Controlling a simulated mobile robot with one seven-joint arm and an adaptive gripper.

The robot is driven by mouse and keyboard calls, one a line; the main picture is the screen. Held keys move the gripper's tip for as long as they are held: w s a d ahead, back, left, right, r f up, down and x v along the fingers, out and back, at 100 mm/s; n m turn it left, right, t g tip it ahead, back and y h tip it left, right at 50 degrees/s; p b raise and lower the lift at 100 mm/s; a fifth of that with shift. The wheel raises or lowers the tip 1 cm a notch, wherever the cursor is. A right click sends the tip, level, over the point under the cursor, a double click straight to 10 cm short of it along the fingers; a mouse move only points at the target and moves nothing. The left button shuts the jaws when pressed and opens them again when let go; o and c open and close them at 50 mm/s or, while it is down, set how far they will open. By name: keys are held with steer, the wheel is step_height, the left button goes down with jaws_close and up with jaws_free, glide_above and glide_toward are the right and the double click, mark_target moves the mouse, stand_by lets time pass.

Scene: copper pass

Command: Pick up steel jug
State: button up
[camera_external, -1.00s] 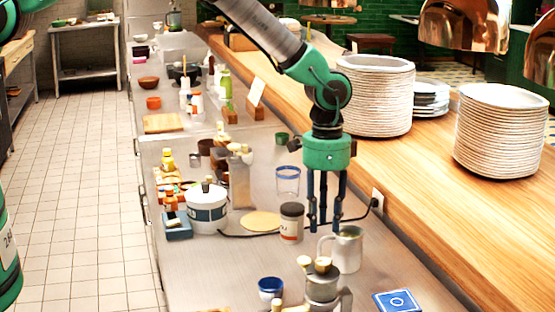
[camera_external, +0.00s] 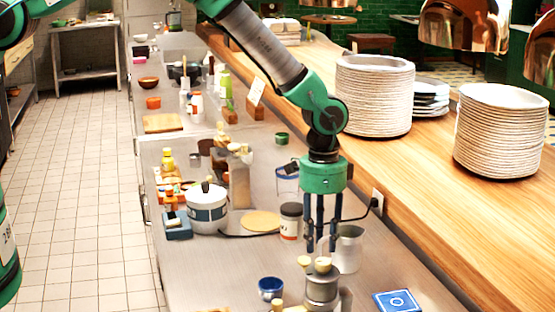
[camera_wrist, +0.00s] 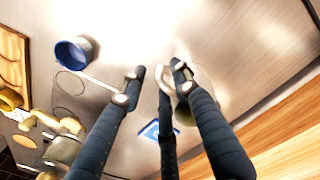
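The steel jug (camera_external: 348,249) stands upright on the steel counter (camera_external: 225,270), and its left side and handle are largely hidden behind my fingers. My gripper (camera_external: 320,247) points down beside the jug's left side, low and in front of it from this camera. Its fingers are apart with nothing clearly held between them. In the wrist view my gripper (camera_wrist: 155,80) shows spread fingers, and part of the jug (camera_wrist: 185,112) shows behind the right-hand ones. I cannot tell whether a finger touches the jug.
A metal pot with pale knobs (camera_external: 322,288) stands just in front of my gripper. A blue cup (camera_external: 270,288) and a blue card (camera_external: 397,301) lie nearby. A dark-lidded jar (camera_external: 291,221) stands behind left. The wooden ledge (camera_external: 425,195) rises on the right, carrying plate stacks.

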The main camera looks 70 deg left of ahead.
stand_by(0.5)
jaws_close()
steer(key=shift+r, duration=0.4)
steer(key=shift+r+b, duration=0.45)
steer(key=shift+r, duration=1)
steer(key=s+a+r+b, duration=0.1)
steer(key=s+b, duration=0.1)
steer(key=s, duration=1.3)
steer(key=shift+s+a+r, duration=0.2)
steer(key=shift+s+a, duration=0.1)
steer(key=shift+a, duration=0.1)
steer(key=shift+s, duration=0.1)
stand_by(0.3)
